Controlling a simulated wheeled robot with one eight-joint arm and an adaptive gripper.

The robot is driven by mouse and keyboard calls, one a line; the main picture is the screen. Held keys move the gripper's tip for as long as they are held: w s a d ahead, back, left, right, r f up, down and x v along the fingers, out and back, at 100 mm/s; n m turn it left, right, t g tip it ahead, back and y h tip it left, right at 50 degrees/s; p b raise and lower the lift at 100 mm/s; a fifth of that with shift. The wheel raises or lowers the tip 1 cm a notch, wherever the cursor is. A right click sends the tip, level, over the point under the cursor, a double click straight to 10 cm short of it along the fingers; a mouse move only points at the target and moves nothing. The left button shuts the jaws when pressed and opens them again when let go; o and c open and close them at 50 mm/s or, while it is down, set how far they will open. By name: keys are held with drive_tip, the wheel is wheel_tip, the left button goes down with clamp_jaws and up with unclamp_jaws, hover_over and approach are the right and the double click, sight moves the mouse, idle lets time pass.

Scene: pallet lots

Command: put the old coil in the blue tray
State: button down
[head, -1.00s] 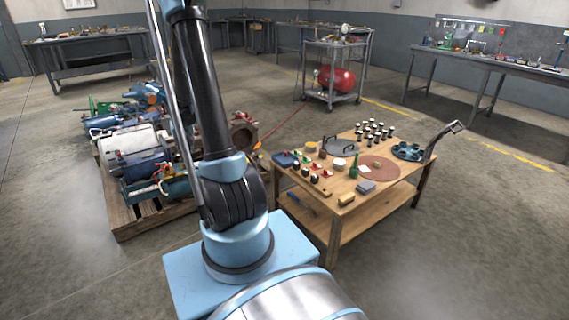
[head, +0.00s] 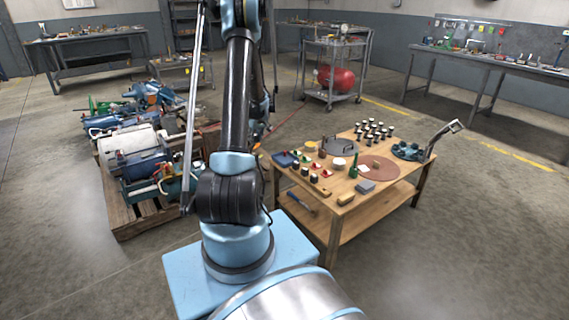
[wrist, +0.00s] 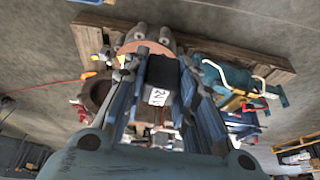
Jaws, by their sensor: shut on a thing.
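My gripper (wrist: 161,78) shows in the wrist view with its two blue fingers shut on a black block with a white "24V" label, which looks like the old coil (wrist: 163,72). It is above the pallet of machine parts, with machinery close behind it; the gap cannot be judged. In the head view the gripper and the coil are hidden behind my arm. A small blue tray (head: 285,159) sits at the left corner of the wooden table, apart from the gripper; its inside is too small to make out.
The wooden table (head: 345,200) carries several black-and-white cylinders, a green bottle and a round brown mat (head: 379,169). A pallet (head: 133,222) loaded with motors and pumps stands left of it. A cart with a red tank (head: 337,77) is behind. Floor at front right is clear.

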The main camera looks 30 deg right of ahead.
drive_tip(key=s+d+f, duration=0.2)
drive_tip(key=s+d, duration=0.1)
drive_tip(key=d, duration=0.5)
drive_tip(key=s+d+f, duration=0.1)
drive_tip(key=s+d, duration=0.2)
drive_tip(key=d, duration=0.5)
drive_tip(key=shift+s+d+f, duration=0.1)
drive_tip(key=shift+d+f, duration=0.05)
drive_tip(key=shift+f, duration=2.4)
drive_tip(key=shift+s+d+f, duration=0.1)
drive_tip(key=shift+d+f, duration=0.05)
drive_tip(key=shift+f, duration=2.35)
drive_tip(key=shift+f, duration=0.15)
drive_tip(key=c, duration=1.3)
unclamp_jaws()
